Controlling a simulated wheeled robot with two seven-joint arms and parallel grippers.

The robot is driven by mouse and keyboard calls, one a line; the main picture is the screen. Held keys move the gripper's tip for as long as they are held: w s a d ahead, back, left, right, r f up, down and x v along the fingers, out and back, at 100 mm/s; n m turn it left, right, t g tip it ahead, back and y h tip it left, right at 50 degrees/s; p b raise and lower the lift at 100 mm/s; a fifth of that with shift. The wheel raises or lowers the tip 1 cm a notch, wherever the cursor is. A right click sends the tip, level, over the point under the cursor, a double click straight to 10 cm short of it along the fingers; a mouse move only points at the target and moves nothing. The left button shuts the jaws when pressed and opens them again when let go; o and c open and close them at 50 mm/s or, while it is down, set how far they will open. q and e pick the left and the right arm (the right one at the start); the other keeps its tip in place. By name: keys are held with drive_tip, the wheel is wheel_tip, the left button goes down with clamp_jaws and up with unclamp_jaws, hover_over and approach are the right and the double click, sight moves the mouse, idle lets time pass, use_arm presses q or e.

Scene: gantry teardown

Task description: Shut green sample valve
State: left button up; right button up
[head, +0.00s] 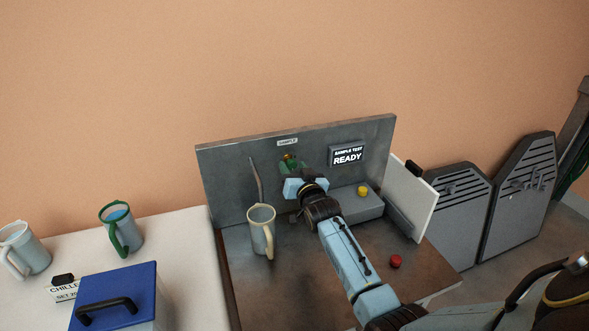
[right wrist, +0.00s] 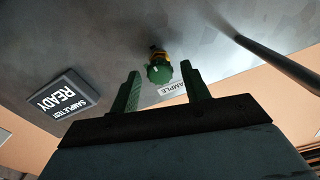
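The green sample valve (head: 289,162) is on the upright grey panel under a small SAMPLE label, partly hidden behind my right gripper in the head view. In the right wrist view its green knob (right wrist: 160,73) with a yellow-orange collar shows ahead of the fingers. My right gripper (right wrist: 160,84) is open, its two green fingers spread either side of the knob's line. The knob appears beyond the fingertips; I cannot tell whether they touch it. In the head view the right gripper (head: 291,170) is close to the panel. My left gripper is not in view.
A cream-handled mug (head: 261,232) stands on the bench below a thin pipe (head: 256,180), left of my right arm. A READY display (head: 347,156) is on the panel. A yellow button (head: 362,191) and red button (head: 396,261) are to the right. A blue-lidded box (head: 115,296) is at lower left.

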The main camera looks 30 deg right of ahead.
drive_tip(key=shift+s, duration=0.1)
drive_tip(key=p+v, duration=0.1)
drive_tip(key=v, duration=1.2)
drive_tip(key=shift+s, duration=0.15)
